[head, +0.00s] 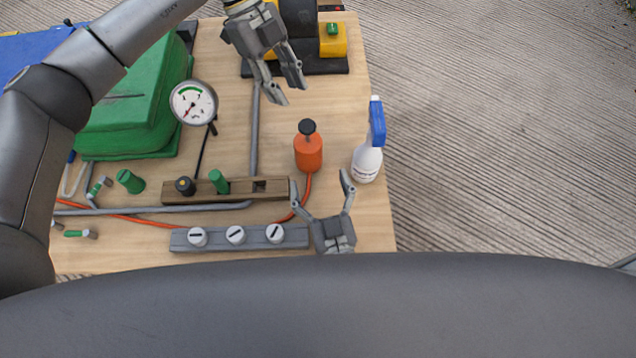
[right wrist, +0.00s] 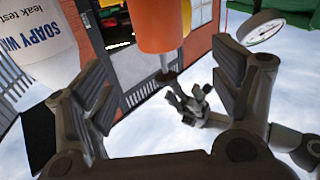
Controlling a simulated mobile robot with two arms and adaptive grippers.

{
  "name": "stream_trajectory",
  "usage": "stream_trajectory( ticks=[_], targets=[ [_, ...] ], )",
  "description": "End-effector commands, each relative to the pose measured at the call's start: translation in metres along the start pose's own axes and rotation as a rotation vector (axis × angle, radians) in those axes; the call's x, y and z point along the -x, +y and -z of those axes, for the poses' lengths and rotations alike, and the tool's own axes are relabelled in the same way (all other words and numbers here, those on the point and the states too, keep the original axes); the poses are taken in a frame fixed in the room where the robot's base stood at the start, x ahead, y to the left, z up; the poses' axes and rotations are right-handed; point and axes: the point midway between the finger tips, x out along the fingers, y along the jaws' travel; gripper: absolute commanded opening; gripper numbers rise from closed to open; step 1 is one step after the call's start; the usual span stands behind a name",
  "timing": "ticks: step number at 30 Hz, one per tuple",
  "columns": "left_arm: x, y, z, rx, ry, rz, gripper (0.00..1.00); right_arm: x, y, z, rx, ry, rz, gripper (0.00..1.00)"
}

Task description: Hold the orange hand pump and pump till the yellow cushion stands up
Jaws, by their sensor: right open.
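The orange hand pump (head: 309,153) stands on the wooden table with its black knob (head: 307,127) on top. It also shows between my right fingers in the right wrist view (right wrist: 158,28). My right gripper (head: 319,181) is open just in front of the pump, fingers pointing toward it, with nothing gripped. My left gripper (head: 287,91) is above the far part of the table, its fingers apart and empty. An orange hose (head: 299,205) runs from the pump's base toward the left. I cannot make out a yellow cushion in either view.
A white and blue spray bottle (head: 367,158) stands close right of the pump. A grey strip with white knobs (head: 253,237) and a wooden block with pegs (head: 240,195) lie left.

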Motion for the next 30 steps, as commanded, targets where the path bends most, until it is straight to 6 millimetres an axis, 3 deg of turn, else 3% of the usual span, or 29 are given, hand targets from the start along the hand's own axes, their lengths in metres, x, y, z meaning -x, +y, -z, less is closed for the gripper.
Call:
stream_trajectory(
  ticks=[7,21,30],
  targets=[
    [0.0,0.0,0.0,0.0,0.0,0.0,0.36,-0.011,-0.004,-0.002,-0.057,-0.021,-0.033,0.83],
    [0.0,0.0,0.0,0.0,0.0,0.0,0.36,-0.089,-0.002,-0.003,-0.054,-0.02,-0.031,0.83],
    [0.0,0.0,0.0,0.0,0.0,0.0,0.36,-0.11,0.0,-0.004,-0.053,-0.021,-0.031,0.83]
  ],
)
